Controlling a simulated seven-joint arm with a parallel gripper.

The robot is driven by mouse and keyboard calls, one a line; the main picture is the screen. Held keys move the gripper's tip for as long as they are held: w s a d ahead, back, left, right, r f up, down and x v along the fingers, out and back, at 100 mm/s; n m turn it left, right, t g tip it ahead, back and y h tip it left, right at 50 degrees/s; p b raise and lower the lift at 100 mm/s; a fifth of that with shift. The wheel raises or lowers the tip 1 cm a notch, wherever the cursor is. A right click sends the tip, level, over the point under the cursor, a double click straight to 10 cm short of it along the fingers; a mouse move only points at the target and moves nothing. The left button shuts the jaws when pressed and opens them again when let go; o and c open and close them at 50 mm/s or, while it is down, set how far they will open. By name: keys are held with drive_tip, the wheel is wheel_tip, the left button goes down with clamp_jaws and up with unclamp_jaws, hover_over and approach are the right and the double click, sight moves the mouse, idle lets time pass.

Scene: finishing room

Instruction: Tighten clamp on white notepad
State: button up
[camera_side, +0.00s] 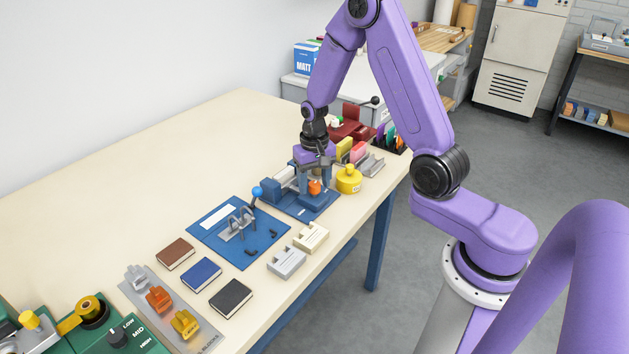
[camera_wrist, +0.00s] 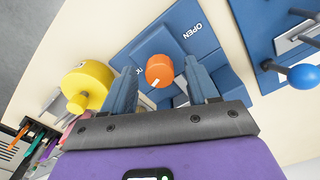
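A blue clamp fixture (camera_side: 318,208) stands near the table's far right edge, beneath my gripper (camera_side: 314,181). Its orange knob (camera_side: 314,188) has a white pointer mark in the wrist view (camera_wrist: 160,70). The word OPEN shows on the blue base (camera_wrist: 183,30) beside the knob. My gripper's two blue fingers (camera_wrist: 163,72) are apart, one on each side of the knob, with a visible gap to it. A pale strip (camera_side: 284,178) lies at the fixture's left; I cannot tell whether it is the white notepad. My gripper hides part of the fixture.
A yellow container (camera_side: 348,180) stands close right of the fixture. A blue punch board (camera_side: 258,247) with a blue-balled lever (camera_side: 257,191) is on the left. Three small books, including a brown one (camera_side: 175,253), lie nearer. The table's back left is clear.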

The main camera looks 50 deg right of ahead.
sight(314, 184)
wheel_tip(314, 184, up, 17)
drive_tip(key=shift+r, duration=0.2)
idle(0.6)
drive_tip(key=s+a+n, duration=0.9)
drive_tip(key=a, duration=0.2)
drive_tip(key=s+a+f+n, duration=0.1)
drive_tip(key=s+n, duration=0.8)
drive_tip(key=s, duration=0.9)
drive_tip(key=shift+s+a+f, duration=0.2)
drive_tip(key=shift+a+f, duration=0.2)
drive_tip(key=shift+f, duration=0.3)
